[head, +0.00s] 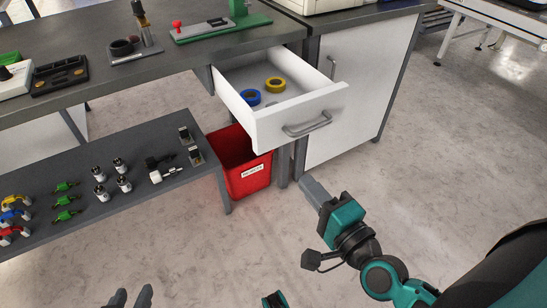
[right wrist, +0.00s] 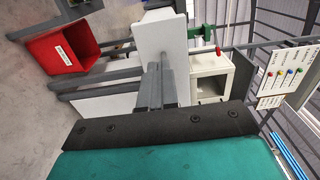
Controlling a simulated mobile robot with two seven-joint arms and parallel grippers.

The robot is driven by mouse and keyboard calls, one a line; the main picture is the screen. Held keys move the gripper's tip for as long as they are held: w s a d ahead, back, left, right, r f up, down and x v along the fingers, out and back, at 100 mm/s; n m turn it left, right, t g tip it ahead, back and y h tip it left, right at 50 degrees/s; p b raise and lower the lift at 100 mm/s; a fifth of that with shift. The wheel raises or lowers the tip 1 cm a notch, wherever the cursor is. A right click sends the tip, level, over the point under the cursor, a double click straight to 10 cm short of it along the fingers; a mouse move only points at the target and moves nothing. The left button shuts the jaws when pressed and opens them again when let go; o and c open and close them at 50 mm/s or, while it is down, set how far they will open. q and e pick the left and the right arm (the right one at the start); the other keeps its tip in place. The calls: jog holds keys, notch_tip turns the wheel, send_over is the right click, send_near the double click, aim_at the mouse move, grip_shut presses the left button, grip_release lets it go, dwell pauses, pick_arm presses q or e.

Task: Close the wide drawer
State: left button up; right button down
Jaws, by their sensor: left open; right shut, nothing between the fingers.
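The wide white drawer (head: 258,127) stands pulled out under the workbench in the head view, with a grey bar handle (head: 308,126) on its front. A blue tape roll (head: 250,97) and a yellow tape roll (head: 275,84) lie inside. My right gripper (head: 306,182) is shut and empty, below and in front of the drawer front in the picture, apart from the handle. Its closed fingers (right wrist: 161,70) also show in the right wrist view, pointing towards a white panel that may be the drawer front. My left gripper (head: 131,298) is open and empty at the bottom edge, far from the drawer.
A red bin (head: 247,180) stands below the drawer. A white cabinet door (head: 358,90) is to its right. A low shelf (head: 120,142) with connectors and small parts is at the left. The workbench top (head: 105,30) carries tools. The floor (head: 440,150) at right is clear.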

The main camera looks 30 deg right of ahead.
aim_at(267, 134)
jog(key=w, duration=0.9)
jog(key=w+a, duration=0.1)
jog(key=w, duration=0.4)
